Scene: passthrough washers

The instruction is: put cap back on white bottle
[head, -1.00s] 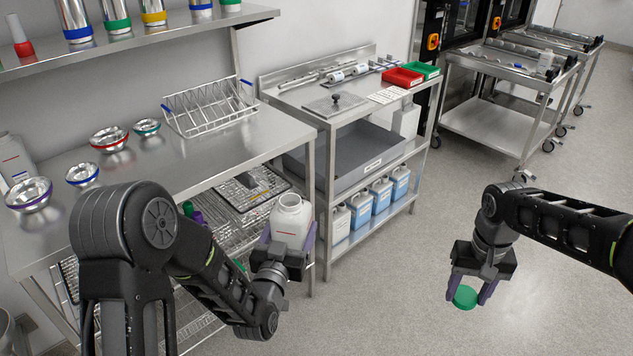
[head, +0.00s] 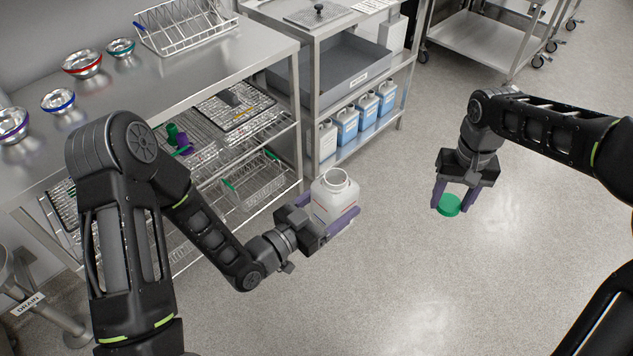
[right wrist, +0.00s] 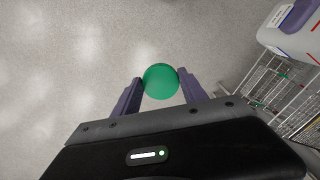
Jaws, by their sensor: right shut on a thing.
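The white bottle (head: 332,199) is upright in the head view with its round mouth open and uncapped. My left gripper (head: 329,217) has its purple fingers on either side of the bottle's body and holds it in the air over the floor. The green cap (head: 449,205) is between the purple fingertips of my right gripper (head: 452,204), which is shut on it. The cap is to the right of the bottle and apart from it. In the right wrist view the cap (right wrist: 161,81) shows as a green disc, and part of the bottle (right wrist: 291,35) shows at the upper right.
A steel table (head: 215,75) with bowls and a wire rack (head: 183,27) stands at the left, with baskets on its lower shelves. A steel cart (head: 310,40) with blue-filled jugs (head: 347,122) stands behind the bottle. The floor (head: 420,280) between and below my grippers is clear.

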